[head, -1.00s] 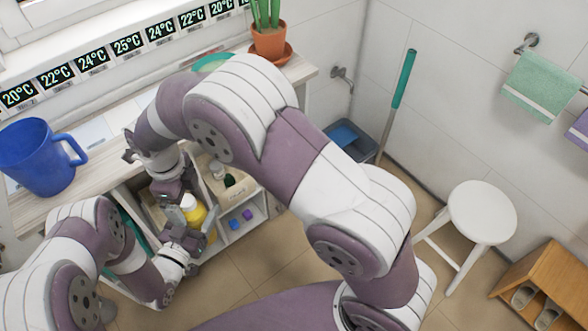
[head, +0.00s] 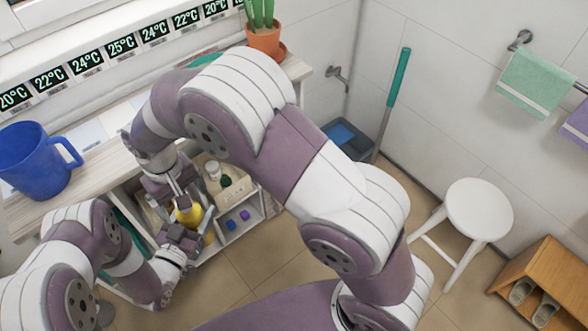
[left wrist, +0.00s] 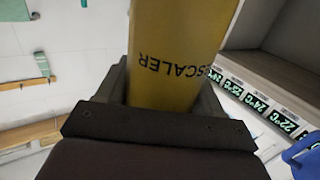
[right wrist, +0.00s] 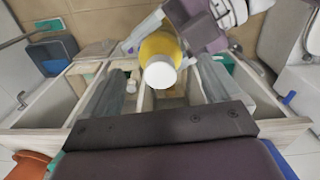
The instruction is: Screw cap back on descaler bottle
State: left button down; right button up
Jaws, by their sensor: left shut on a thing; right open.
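The yellow descaler bottle (head: 190,215) is in front of the cart's compartments; its lettering shows upside down in the left wrist view (left wrist: 165,35). My left gripper (head: 183,238) is shut around the bottle's body. A round white cap (right wrist: 160,74) sits at the bottle's top in the right wrist view; whether it is tight cannot be told. My right gripper (right wrist: 170,95) is open, its fingers on either side of the white top with gaps between. In the head view my right gripper (head: 180,196) is just above the bottle and hides its top.
White-topped bottles (head: 213,170) stand in the compartment beside, above blue and purple cubes (head: 238,220). A white stool (head: 478,210) is at the right. The floor in front is clear.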

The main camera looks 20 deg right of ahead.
jog(key=shift+n, duration=0.5)
notch_tip(320, 180, up, 6)
jog(key=shift+r, duration=0.15)
jog(key=shift+w+d+r, duration=0.1)
jog(key=shift+w+d, duration=0.05)
jog(key=shift+d, duration=0.2)
jog(key=d+f+m, duration=0.2)
jog(key=d+f, duration=0.3)
jog(key=d, duration=0.3)
jog(key=w+d+f+m, duration=0.1)
jog(key=d+f+m, duration=0.2)
jog(key=d, duration=0.6)
jog(key=w+d+f+m, duration=0.1)
jog(key=d+f+m, duration=0.1)
jog(key=d+f, duration=0.5)
jog(key=shift+w+d+f, duration=0.15)
jog(key=shift+w+d, duration=0.05)
jog(key=shift+d, duration=1)
